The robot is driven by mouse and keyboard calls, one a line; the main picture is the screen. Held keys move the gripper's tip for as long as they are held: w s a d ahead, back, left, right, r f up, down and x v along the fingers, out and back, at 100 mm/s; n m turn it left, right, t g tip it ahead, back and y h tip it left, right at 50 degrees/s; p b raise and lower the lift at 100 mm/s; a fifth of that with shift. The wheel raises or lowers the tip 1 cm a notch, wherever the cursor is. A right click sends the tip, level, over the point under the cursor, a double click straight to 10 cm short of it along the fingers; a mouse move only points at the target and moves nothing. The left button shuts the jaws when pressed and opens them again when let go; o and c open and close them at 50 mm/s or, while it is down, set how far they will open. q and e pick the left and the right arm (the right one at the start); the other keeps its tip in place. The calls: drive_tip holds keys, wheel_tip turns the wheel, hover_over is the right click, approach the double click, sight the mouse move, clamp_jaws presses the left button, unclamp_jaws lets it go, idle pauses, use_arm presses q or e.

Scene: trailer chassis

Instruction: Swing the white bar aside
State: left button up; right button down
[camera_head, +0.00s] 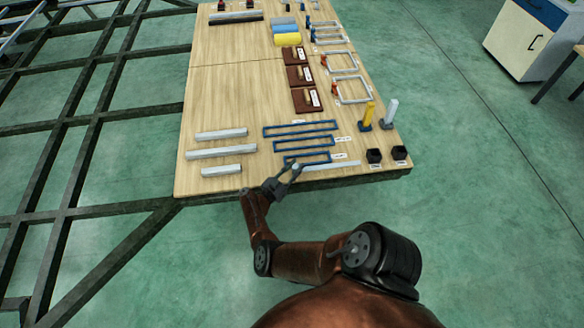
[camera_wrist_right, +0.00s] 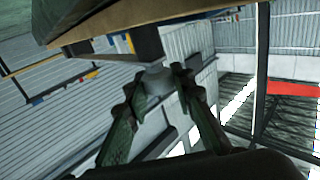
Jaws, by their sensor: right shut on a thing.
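The white bar (camera_head: 332,165) shows in the head view at the table's front edge, below the blue frames. It stretches rightwards from my right gripper (camera_head: 287,176). My right gripper is at the bar's left end, shut on a small pale round knob (camera_head: 295,167). The wrist view shows the grey knob (camera_wrist_right: 156,78) between the two fingertips of my right gripper (camera_wrist_right: 158,84). Whether the knob is joined to the bar is too small to tell. My left gripper is not in view.
The wooden table (camera_head: 225,95) holds blue frames (camera_head: 300,130), loose pale bars (camera_head: 221,152), brown boards (camera_head: 304,98), a yellow post (camera_head: 367,115) and black cups (camera_head: 374,155). A dark steel chassis (camera_head: 90,120) lies left.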

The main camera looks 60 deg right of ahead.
drive_tip(key=shift+w+r, duration=0.15)
drive_tip(key=c, duration=1.6)
unclamp_jaws()
drive_tip(key=shift+a, duration=0.1)
drive_tip(key=a, duration=0.4)
drive_tip(key=w+a, duration=0.1)
drive_tip(key=a, duration=0.2)
drive_tip(key=w+a, duration=0.1)
drive_tip(key=a, duration=0.3)
drive_tip(key=shift+a, duration=0.3)
